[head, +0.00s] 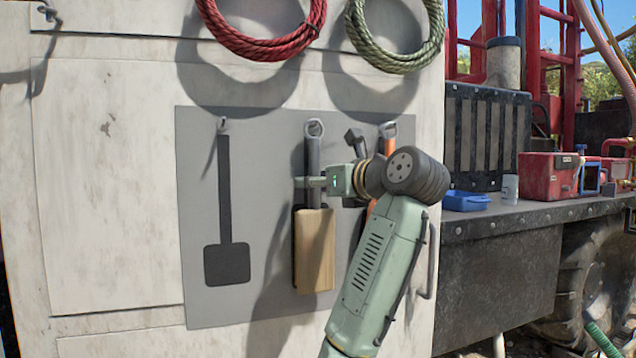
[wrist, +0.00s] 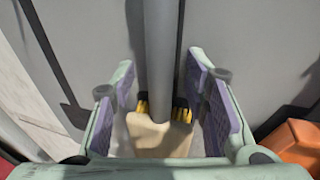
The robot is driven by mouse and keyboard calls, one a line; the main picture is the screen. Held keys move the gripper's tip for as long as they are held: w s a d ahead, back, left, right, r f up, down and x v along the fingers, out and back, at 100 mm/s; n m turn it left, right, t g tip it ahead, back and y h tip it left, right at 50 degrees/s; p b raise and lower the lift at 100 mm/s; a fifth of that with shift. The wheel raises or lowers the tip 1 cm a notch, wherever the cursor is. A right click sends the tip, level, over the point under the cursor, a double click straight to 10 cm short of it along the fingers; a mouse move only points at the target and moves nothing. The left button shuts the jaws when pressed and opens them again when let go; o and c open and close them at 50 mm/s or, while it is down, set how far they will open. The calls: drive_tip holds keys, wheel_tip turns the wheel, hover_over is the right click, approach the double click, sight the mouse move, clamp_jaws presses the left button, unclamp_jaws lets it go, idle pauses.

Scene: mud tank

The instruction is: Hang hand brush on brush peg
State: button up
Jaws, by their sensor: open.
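The hand brush (head: 314,250) has a pale wooden block and a dark handle. It hangs upright on the grey board, with the ring at its handle top at the middle peg (head: 314,126). My gripper (head: 312,183) is at the handle, just above the block. In the wrist view the open jaws (wrist: 160,95) stand on either side of the grey handle, with gaps showing between pads and handle. The brush block (wrist: 155,135) shows below, with yellow and black bristles. The bristles are mostly hidden.
A bare peg (head: 222,124) sits left, above a dark tool silhouette (head: 227,265). An orange-handled tool (head: 388,135) hangs right, partly behind my arm. Red rope (head: 262,45) and green rope (head: 395,58) coils hang above. A ledge with a blue tray (head: 466,201) is at right.

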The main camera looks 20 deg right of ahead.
drive_tip(key=shift+s, duration=0.1)
drive_tip(key=v, duration=1.2)
